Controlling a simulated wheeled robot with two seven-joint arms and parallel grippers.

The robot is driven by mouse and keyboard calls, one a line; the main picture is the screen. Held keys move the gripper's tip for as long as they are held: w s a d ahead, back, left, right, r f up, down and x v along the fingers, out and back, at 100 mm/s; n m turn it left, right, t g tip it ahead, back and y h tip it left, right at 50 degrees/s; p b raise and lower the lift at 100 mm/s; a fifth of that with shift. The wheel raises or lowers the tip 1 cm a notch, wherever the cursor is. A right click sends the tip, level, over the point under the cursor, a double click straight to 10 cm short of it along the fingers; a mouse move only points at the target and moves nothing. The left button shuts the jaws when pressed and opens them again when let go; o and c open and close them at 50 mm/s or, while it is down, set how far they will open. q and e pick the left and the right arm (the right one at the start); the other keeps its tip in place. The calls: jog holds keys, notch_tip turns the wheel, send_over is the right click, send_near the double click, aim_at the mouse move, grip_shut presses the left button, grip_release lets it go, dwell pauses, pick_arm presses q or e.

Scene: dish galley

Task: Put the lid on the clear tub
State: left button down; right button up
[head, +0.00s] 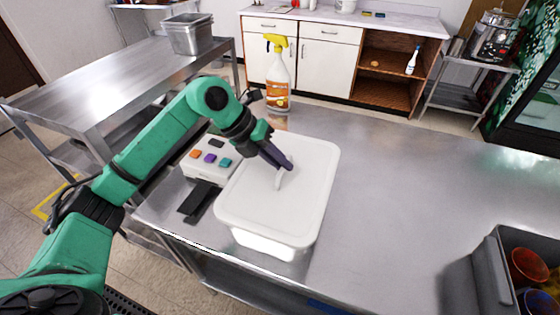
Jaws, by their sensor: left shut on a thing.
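A white lid (262,205) with rounded corners and a raised handle (281,182) covers the top of the clear tub (268,246). The tub looks pale and shows only below the lid's front edge. I cannot tell whether the lid rests on the rim or is slightly above it. My left gripper (282,165) comes in from the left over the lid, and its dark fingers are shut on the lid's handle. My right gripper is not in view.
A white box with coloured buttons (203,160) and black strips (197,203) lie left of the tub. A spray bottle (277,80) stands behind. A grey bin (487,270) with bowls is at the lower right. The steel counter (400,190) is clear between tub and bin.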

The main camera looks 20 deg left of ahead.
pick_arm(q)
jog(key=shift+f, duration=0.3)
dwell(0.5)
jog(key=c, duration=0.8)
grip_release()
notch_tip(320, 180, up, 7)
jog(key=p, duration=0.5)
